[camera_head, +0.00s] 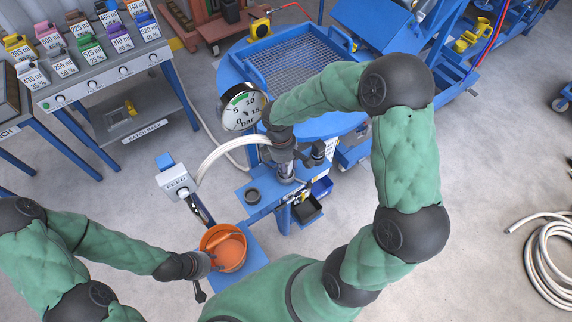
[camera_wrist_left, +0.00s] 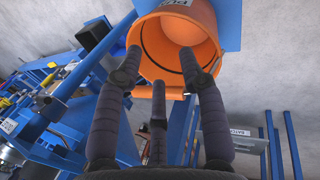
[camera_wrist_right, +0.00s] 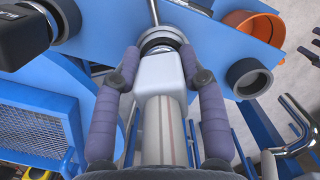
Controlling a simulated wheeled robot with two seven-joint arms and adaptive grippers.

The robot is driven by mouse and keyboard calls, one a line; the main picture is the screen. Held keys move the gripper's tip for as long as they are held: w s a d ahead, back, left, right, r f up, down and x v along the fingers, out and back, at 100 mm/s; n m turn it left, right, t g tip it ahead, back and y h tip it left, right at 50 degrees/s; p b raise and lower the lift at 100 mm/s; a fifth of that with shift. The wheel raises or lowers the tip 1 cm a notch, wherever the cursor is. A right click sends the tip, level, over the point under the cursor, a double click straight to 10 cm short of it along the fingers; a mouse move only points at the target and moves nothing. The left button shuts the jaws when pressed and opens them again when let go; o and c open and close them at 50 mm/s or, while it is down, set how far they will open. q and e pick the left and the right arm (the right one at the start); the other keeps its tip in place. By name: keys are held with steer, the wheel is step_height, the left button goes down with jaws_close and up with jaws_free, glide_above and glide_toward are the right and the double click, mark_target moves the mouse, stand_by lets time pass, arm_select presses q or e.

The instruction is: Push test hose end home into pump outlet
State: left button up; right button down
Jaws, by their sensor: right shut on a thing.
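My right gripper (camera_head: 298,152) is shut on the test hose end, above the blue pump stand. In the right wrist view its fingers (camera_wrist_right: 160,62) close around a pale block-shaped fitting, with the striped white hose (camera_wrist_right: 165,130) running back between them. The fitting's far end meets a dark round collar, which looks like the pump outlet (camera_wrist_right: 160,40); how deep it sits is hidden. My left gripper (camera_head: 207,277) is beside the orange bucket (camera_head: 228,249). In the left wrist view its fingers (camera_wrist_left: 160,66) are spread and empty, facing the bucket (camera_wrist_left: 180,40).
A pressure gauge (camera_head: 242,107) stands just left of my right wrist. A FEED box (camera_head: 176,181) is left of the stand. A dark ring-shaped port (camera_wrist_right: 248,77) is beside the collar. The batch rack (camera_head: 100,75) is back left; a coiled hose (camera_head: 550,265) lies on clear floor right.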

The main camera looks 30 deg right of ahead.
steer(key=shift+f, duration=0.4)
steer(key=c, duration=0.6)
jaws_free()
steer(key=r, duration=0.8)
steer(key=w+r, duration=0.1)
steer(key=r, duration=0.3)
steer(key=shift+w+a, duration=0.1)
steer(key=shift+a, duration=0.25)
